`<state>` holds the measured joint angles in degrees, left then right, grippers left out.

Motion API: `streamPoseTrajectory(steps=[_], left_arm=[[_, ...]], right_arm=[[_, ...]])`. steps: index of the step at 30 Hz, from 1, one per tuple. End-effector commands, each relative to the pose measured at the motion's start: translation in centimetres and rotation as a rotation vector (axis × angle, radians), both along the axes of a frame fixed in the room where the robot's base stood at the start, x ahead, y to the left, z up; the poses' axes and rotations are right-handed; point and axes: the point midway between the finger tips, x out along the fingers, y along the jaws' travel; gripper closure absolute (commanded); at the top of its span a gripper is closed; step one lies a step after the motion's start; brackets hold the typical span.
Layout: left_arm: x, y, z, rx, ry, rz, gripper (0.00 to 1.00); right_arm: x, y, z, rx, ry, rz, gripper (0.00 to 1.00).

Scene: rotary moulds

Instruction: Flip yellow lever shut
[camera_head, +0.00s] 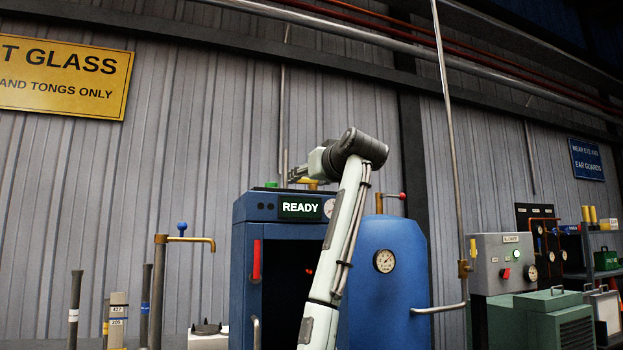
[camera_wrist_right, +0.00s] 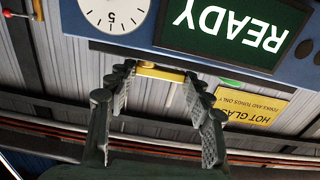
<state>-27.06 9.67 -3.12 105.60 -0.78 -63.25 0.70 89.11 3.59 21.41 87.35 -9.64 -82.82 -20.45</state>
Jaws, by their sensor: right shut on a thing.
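The yellow lever shows in the right wrist view as a yellow bar (camera_wrist_right: 160,74) spanning the space between my fingertips, at the top edge of the blue cabinet. In the head view a small yellow part (camera_head: 309,181) shows on top of the cabinet (camera_head: 262,212), partly hidden by my gripper. My right gripper (camera_head: 296,176) is above the cabinet's top. In the wrist view my right gripper (camera_wrist_right: 157,76) has its fingers at both ends of the yellow bar and is shut on it. My left gripper is out of view.
The cabinet has a lit READY sign (camera_head: 299,207), a dial (camera_head: 329,208) and a red handle (camera_head: 256,259). A blue tank (camera_head: 390,265) with a gauge stands at the right. A red-tipped lever (camera_head: 402,196) is above it. A blue-knobbed pipe (camera_head: 182,227) stands left.

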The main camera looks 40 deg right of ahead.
Motion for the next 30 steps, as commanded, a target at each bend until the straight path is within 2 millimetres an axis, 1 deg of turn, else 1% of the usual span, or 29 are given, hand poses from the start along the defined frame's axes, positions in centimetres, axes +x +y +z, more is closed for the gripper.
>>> streamPoseTrajectory(steps=[4, 8, 9, 13, 23, 26, 29, 30], left_arm=[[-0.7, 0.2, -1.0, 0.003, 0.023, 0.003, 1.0], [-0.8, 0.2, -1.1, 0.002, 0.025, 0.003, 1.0], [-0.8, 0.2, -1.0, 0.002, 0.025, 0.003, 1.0], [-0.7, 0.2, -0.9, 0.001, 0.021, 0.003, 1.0], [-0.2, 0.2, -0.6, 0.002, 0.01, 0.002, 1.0], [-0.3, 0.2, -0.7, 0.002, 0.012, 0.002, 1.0], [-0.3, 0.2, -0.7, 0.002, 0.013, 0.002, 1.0], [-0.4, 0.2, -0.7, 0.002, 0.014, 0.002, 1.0]], right_arm=[[0.0, 0.0, 0.1, 0.0, -0.002, -0.006, 0.77], [0.0, 0.0, 0.1, 0.0, -0.002, -0.006, 0.77], [0.0, 0.0, 0.1, 0.0, -0.002, -0.005, 0.44], [0.0, 0.0, 0.1, 0.0, -0.002, -0.005, 0.28], [-0.2, 0.0, 0.1, 0.0, -0.002, -0.004, 0.28], [-1.0, 0.2, 0.1, -0.001, -0.004, -0.005, 0.28], [-2.7, 0.7, 0.1, -0.001, -0.005, -0.006, 0.28], [-3.5, 0.8, 0.2, -0.002, -0.007, -0.007, 0.28]])
